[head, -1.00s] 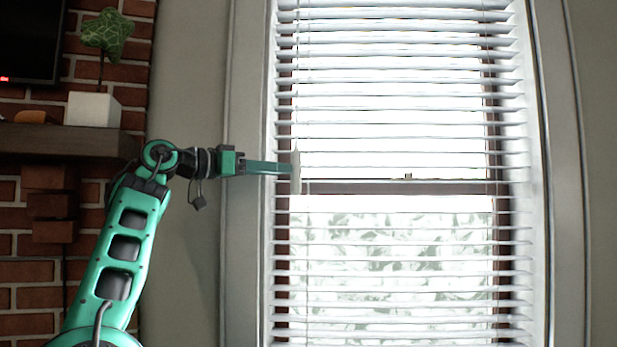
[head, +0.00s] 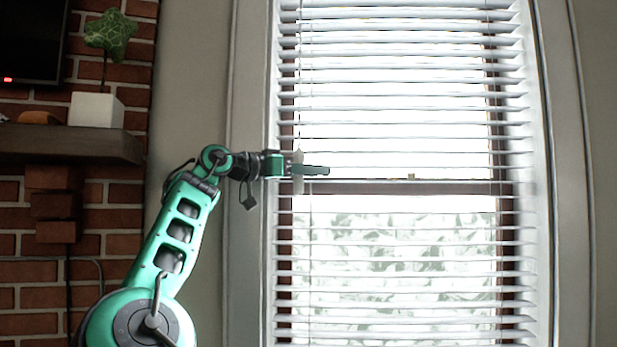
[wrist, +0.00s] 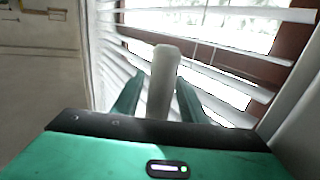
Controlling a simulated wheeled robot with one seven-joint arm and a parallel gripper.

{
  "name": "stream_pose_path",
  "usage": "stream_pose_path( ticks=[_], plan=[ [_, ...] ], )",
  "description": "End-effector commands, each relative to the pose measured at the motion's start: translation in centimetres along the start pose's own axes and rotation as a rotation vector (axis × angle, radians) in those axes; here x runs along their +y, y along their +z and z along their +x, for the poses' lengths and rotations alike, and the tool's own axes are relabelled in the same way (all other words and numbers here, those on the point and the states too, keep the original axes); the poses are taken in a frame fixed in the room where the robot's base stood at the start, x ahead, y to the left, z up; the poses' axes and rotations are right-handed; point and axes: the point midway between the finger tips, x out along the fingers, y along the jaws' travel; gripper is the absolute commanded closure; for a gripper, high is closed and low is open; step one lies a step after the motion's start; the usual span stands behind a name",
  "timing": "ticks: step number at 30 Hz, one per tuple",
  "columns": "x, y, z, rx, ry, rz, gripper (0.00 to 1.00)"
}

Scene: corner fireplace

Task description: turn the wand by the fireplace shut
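The wand (head: 298,158) is a pale, thick upright rod hanging at the left side of the white window blind (head: 400,97). The blind's slats are tilted open, with bright gaps between them. My gripper (head: 310,171) reaches across from the left at the wand's height. In the wrist view, the wand (wrist: 162,85) stands upright between the two green fingers of my gripper (wrist: 160,100). The fingers are spread, one on each side of it, with a narrow gap at the left finger. Whether the right finger touches it I cannot tell.
A wooden mantel (head: 70,143) on the brick fireplace (head: 110,220) is at the left, near my arm. A small plant (head: 110,35) in a white pot (head: 97,110) stands on it. The window frame (head: 246,130) lies behind my wrist.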

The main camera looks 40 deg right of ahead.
Motion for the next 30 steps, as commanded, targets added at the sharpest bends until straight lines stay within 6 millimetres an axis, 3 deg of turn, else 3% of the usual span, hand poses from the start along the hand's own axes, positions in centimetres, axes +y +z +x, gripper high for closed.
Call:
stream_pose_path(
  ticks=[2,7,20,30],
  plan=[
    [0.0,0.0,0.0,0.0,0.0,0.0,0.61],
    [0.0,0.0,0.0,0.001,0.0,0.0,1.0],
    [-0.3,0.0,-0.1,0.0,-0.054,-0.002,1.0],
    [-1.2,0.1,-0.2,-0.003,-0.268,-0.001,1.0]
  ],
)
